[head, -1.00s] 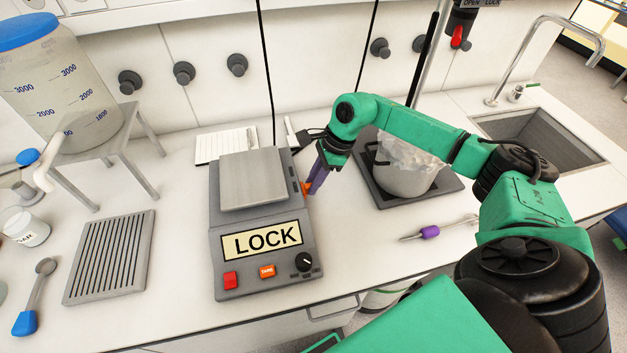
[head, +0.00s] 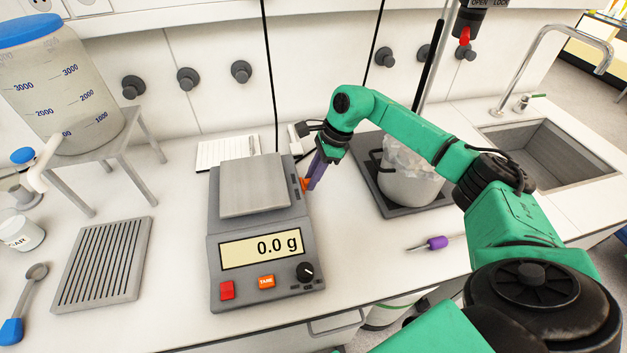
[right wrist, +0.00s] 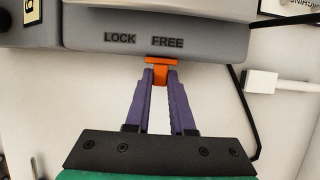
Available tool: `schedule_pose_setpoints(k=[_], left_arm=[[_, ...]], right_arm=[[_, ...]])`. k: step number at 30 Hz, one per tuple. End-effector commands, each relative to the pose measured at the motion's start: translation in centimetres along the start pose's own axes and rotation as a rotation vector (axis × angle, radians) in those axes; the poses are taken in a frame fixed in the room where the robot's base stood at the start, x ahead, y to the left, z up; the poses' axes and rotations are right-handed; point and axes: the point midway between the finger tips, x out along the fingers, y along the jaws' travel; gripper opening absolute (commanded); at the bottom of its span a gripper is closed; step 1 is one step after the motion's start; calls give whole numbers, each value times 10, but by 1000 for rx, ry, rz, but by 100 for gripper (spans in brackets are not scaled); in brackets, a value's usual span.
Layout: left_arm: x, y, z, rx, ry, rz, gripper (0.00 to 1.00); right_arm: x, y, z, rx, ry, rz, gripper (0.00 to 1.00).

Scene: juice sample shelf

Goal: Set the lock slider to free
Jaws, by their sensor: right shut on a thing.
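The lock slider is an orange tab (right wrist: 161,73) on the side of the grey balance (head: 222,235). In the right wrist view it sits below the word FREE, to the right of the word LOCK. My right gripper (right wrist: 161,85) has its purple fingers shut on the slider's stem. In the head view the right gripper (head: 309,183) is at the balance's right side, with a bit of orange at its tips. The balance display (head: 261,248) reads 0.0 g. My left gripper is not in view.
A pot (head: 410,184) on a dark plate stands right of my right gripper. A purple-handled tool (head: 437,243) lies on the bench in front of it. A ribbed grey tray (head: 102,264) lies left of the balance. A large jug (head: 62,90) stands on a stand behind.

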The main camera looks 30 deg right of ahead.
Motion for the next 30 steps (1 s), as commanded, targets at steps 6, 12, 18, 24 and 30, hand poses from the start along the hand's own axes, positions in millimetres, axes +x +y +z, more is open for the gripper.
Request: schedule_pose_setpoints(k=[6, 12, 18, 24, 30], left_arm=[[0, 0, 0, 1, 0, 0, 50], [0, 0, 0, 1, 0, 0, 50], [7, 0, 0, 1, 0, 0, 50], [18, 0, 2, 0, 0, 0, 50], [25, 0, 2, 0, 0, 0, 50]], right_arm=[[-3, -3, 1, 0, -5, -12, 52], [-3, -2, 1, 0, -3, -10, 52], [-20, -3, 0, -1, -3, -11, 52], [-64, -3, 0, 0, -4, -14, 52], [-111, -3, 0, 0, -5, -15, 52]])
